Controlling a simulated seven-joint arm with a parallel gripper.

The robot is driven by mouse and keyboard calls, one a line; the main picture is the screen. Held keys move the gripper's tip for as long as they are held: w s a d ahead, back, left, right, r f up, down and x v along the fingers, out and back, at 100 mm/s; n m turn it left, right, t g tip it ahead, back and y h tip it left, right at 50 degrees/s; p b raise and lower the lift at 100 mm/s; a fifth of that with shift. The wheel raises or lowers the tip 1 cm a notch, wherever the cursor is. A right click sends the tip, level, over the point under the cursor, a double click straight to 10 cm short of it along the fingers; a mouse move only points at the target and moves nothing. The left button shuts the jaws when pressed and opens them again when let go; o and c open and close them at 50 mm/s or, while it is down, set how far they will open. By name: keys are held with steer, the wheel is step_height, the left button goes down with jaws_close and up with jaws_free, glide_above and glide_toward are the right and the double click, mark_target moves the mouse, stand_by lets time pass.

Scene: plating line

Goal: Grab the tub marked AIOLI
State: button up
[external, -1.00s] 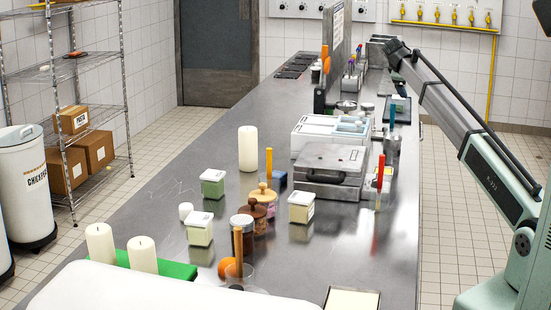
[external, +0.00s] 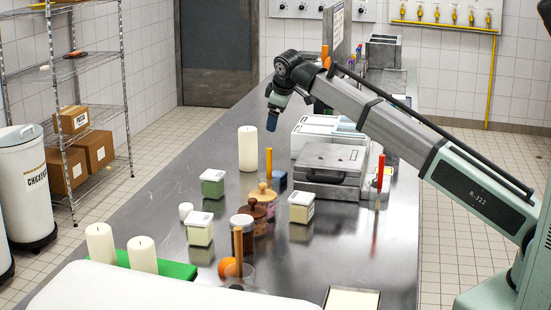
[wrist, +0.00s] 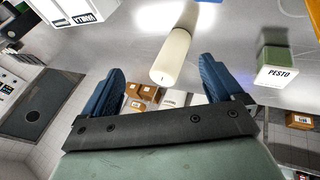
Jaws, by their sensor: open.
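No label reading AIOLI can be made out in any view. A cream tub (external: 200,230) with a white lid stands on the steel counter, left of the middle. A second cream tub (external: 301,208) stands further right, its label too small to read. A green tub (external: 213,184) stands behind the first; a green tub marked PESTO (wrist: 278,72) shows in the wrist view. My gripper (external: 272,122) is open and empty above the counter, behind the tubs; its blue fingers show in the wrist view (wrist: 163,68).
A tall white candle (external: 248,149) stands close below my gripper and between the fingers in the wrist view (wrist: 172,55). A grey press (external: 330,163), brown jars (external: 254,210) and an orange ball (external: 227,267) crowd the counter.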

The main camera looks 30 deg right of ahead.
steer(key=s+a+f+g+y, duration=0.1)
steer(key=s+a+f, duration=0.1)
steer(key=s+a, duration=0.55)
steer(key=s+a+f+y, duration=0.15)
steer(key=s+a, duration=0.25)
steer(key=a, duration=0.7)
steer(key=n+g+y, duration=0.1)
steer(key=g+y, duration=0.1)
glide_toward(197, 229)
steer(key=w+d+r, duration=0.2)
steer(key=x, duration=1.4)
steer(key=shift+s, duration=0.1)
steer(key=shift+d, duration=0.1)
steer(key=c, duration=1.2)
